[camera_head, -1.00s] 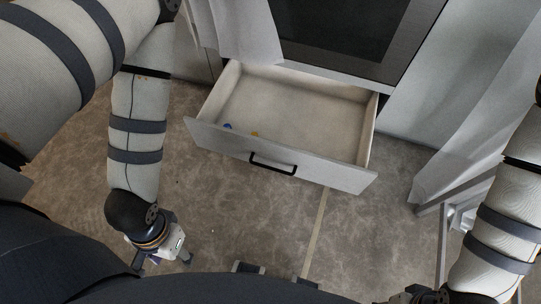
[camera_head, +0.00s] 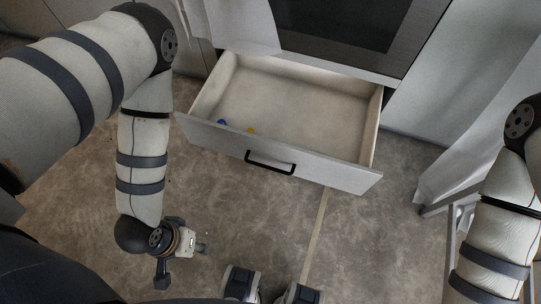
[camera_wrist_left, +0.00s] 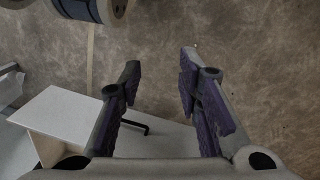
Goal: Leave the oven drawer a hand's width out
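The oven drawer (camera_head: 285,103) is pulled well out below the oven, so most of its pale interior shows in the head view. Its grey-white front has a black bar handle (camera_head: 270,163). The drawer front (camera_wrist_left: 75,112) also shows at the lower left of the left wrist view, with part of the dark handle (camera_wrist_left: 135,126) between my fingers. My left gripper (camera_head: 184,266) is low over the floor, in front and left of the drawer and apart from the handle. Its fingers (camera_wrist_left: 161,68) are spread and empty. My right gripper is out of view; only its arm shows.
A small blue item (camera_head: 221,122) and a yellow item (camera_head: 250,130) lie inside the drawer near its front. The oven door (camera_head: 345,25) is above. A pale stand (camera_head: 455,210) is at the right. The brown floor (camera_head: 270,220) before the drawer is clear.

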